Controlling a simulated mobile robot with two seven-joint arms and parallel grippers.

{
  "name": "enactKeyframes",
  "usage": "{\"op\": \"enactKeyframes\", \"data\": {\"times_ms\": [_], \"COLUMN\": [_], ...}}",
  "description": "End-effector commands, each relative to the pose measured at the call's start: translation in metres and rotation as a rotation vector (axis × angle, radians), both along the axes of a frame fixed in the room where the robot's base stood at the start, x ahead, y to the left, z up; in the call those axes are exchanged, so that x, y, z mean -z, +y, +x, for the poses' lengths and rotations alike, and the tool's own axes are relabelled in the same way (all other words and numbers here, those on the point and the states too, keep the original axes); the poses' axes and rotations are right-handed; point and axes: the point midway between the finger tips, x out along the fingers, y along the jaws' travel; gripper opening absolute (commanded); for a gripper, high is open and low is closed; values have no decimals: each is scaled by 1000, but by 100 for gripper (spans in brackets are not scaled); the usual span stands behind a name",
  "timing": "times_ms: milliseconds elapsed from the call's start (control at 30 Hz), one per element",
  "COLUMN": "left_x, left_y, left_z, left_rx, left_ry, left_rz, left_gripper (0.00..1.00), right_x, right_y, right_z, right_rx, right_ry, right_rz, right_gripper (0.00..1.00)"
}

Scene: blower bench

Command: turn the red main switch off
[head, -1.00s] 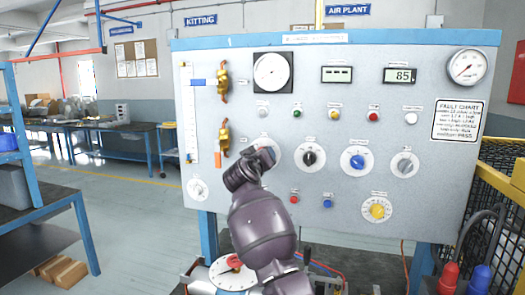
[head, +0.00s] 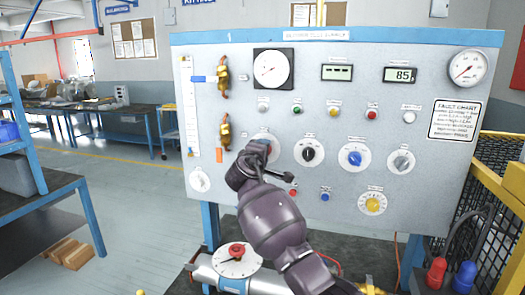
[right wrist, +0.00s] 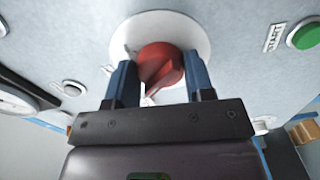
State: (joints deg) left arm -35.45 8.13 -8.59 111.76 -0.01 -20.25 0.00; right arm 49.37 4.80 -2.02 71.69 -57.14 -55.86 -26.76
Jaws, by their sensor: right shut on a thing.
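The red main switch (right wrist: 160,66) is a red knob on a round white plate (right wrist: 196,32) on the grey panel. In the right wrist view it sits between the two blue fingers of my right gripper (right wrist: 160,84), which is shut on it. The knob's pointer looks slanted in that view; its marked setting cannot be read. In the head view my right gripper (head: 254,157) is against the panel's left-middle part and covers most of the switch; part of the white plate (head: 266,136) shows. My left gripper is not in view.
Right of the switch are a black knob (head: 310,152), a blue knob (head: 354,158) and a grey knob (head: 401,162). Brass valves (head: 225,131) stand to its left. Below are a red-knobbed dial (head: 237,251) and a yellow knob (head: 372,204). A yellow fence (head: 497,180) stands at right.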

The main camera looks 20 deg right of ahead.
Motion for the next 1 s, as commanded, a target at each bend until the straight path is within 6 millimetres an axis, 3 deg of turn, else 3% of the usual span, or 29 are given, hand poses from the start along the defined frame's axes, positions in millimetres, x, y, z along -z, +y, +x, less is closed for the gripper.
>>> {"op": "enactKeyframes", "data": {"times_ms": [333,867,900,1000], "left_x": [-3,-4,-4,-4], "left_y": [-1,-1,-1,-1], "left_z": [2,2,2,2], "left_rx": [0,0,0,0], "left_ry": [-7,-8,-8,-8], "left_rz": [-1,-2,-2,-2], "left_gripper": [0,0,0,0], "right_x": [-1,-1,-1,-1], "right_y": [0,0,0,0], "right_z": [0,0,0,0], "right_rx": [-1,0,0,0], "right_ry": [72,83,83,84], "right_rz": [-110,-127,-127,-126], "right_gripper": [25,25,53,69]}}
